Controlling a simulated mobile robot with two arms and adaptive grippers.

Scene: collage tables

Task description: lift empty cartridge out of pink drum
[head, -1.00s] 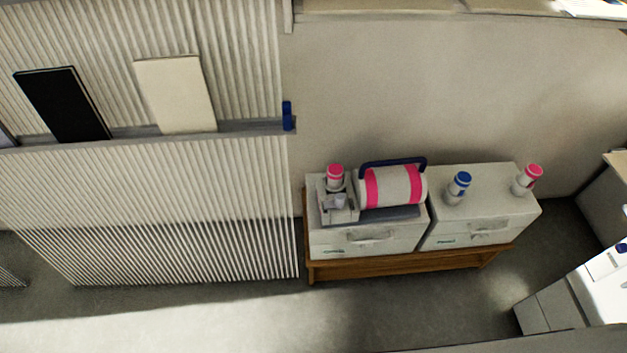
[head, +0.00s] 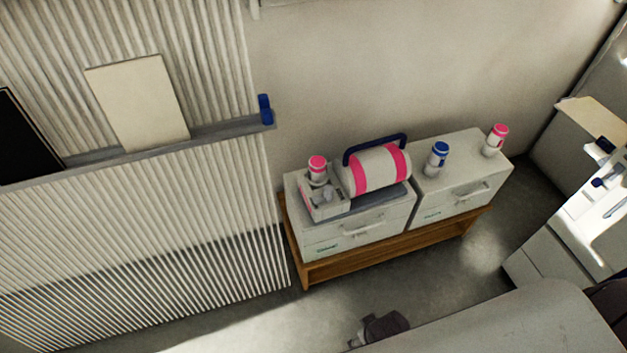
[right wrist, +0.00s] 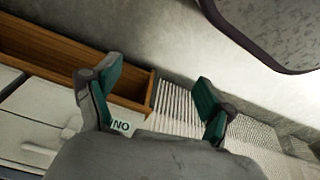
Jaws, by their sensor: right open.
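The pink drum (head: 374,169) is a white cylinder with two pink bands and a dark blue handle. It lies on a grey base on the left white drawer unit. A pink-capped white cartridge (head: 317,169) stands upright in a small white holder at the drum's left end. I cannot tell whether it is empty. My right gripper (right wrist: 160,80) is open and empty in the right wrist view, with green finger pads. That view shows drawer fronts and the wooden stand, not the drum. My left gripper is not in view.
A blue-capped bottle (head: 438,158) and a pink-capped bottle (head: 495,140) stand on the right drawer unit (head: 462,199). Both units sit on a low wooden stand (head: 350,268). A ribbed panel (head: 150,240) with a ledge stands left. Open floor lies in front.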

